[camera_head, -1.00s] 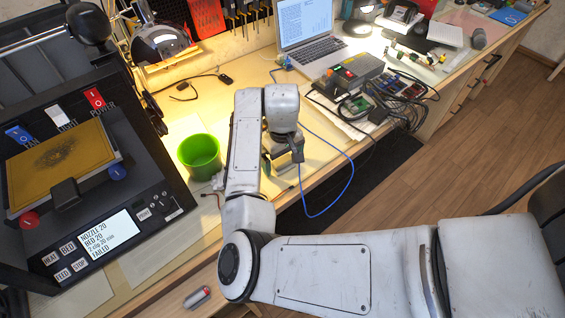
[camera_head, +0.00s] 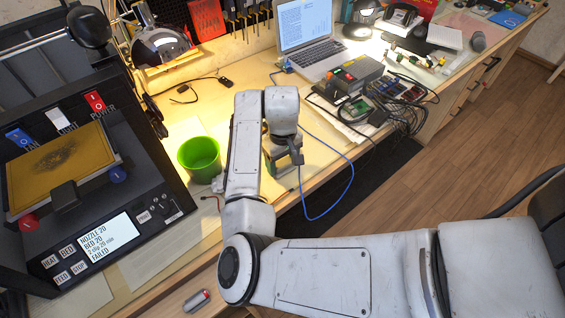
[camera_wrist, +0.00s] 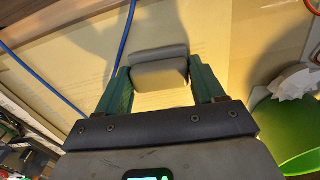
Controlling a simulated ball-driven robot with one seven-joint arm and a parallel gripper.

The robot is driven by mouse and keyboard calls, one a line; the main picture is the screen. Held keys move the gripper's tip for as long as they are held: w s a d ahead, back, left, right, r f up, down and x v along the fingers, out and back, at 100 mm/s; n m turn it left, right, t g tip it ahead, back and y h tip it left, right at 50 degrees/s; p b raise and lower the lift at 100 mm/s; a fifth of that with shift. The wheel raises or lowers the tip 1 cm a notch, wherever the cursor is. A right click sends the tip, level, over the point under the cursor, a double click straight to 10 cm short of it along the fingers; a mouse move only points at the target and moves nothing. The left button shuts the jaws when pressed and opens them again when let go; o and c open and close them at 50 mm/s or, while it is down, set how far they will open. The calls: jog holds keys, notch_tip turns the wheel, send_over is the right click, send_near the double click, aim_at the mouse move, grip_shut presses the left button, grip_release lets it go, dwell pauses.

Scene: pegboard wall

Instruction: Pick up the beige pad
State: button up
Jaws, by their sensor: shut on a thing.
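The beige pad (camera_wrist: 160,68) is a small greyish-beige block with rounded edges in the wrist view. My gripper (camera_wrist: 160,80) has its two green fingers on either side of the pad, shut on it. The pad's shadow falls on the table to its left in that view. In the head view my gripper (camera_head: 284,160) is at the table's front edge, partly hidden by my arm, and I cannot make out the pad there.
A green cup (camera_head: 200,158) stands left of my arm. A blue cable (camera_head: 335,205) hangs over the front edge. A laptop (camera_head: 312,45) and a tangle of cables and circuit boards (camera_head: 385,105) lie behind and right. A printer (camera_head: 75,180) fills the left.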

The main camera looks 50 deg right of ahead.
jog(key=shift+r, duration=0.6)
jog(key=s+a+r+p, duration=0.2)
jog(key=s+a+r, duration=0.2)
jog(key=s+r, duration=0.7)
jog(key=shift+s+r, duration=0.35)
jog(key=shift+s, duration=0.85)
